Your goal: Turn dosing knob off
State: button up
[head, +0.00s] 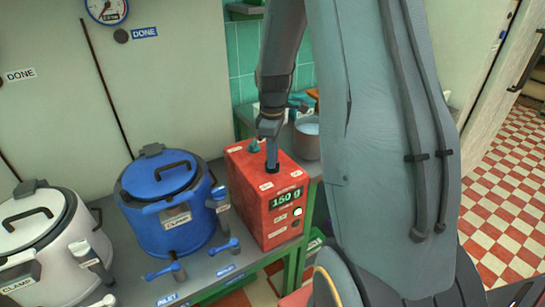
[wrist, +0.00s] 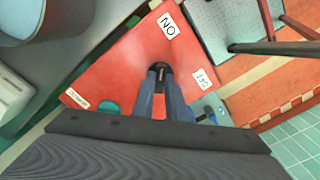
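The dosing knob is a small black knob (head: 271,169) on top of a red box (head: 262,195) whose front display reads 150 g. In the wrist view the knob (wrist: 160,68) sits between an ON label (wrist: 168,25) and an OFF label (wrist: 203,79). My gripper (head: 271,160) points down onto the knob from above. In the wrist view its two blue-grey fingers (wrist: 162,82) are close together on either side of the knob and appear shut on it. The fingers hide the knob's near part, and I cannot tell clearly which way it is turned.
A teal part (head: 254,146) stands on the box's back left corner, close to my gripper. A blue lidded kettle (head: 165,205) and a white one (head: 45,245) stand to the left. A grey pot (head: 307,140) stands behind the box at right. Blue valve handles (head: 165,271) sit in front.

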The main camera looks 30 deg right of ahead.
jog(key=shift+m, duration=0.3)
grip_shut()
jog(key=m, duration=0.3)
jog(key=shift+p, duration=0.4)
jog(key=m, duration=0.5)
jog(key=shift+r+p, duration=0.1)
jog(key=shift+p, duration=0.2)
jog(key=m, duration=0.9)
jog(key=shift+w, duration=0.1)
jog(key=shift+m, duration=0.3)
jog(key=o, duration=0.7)
grip_release()
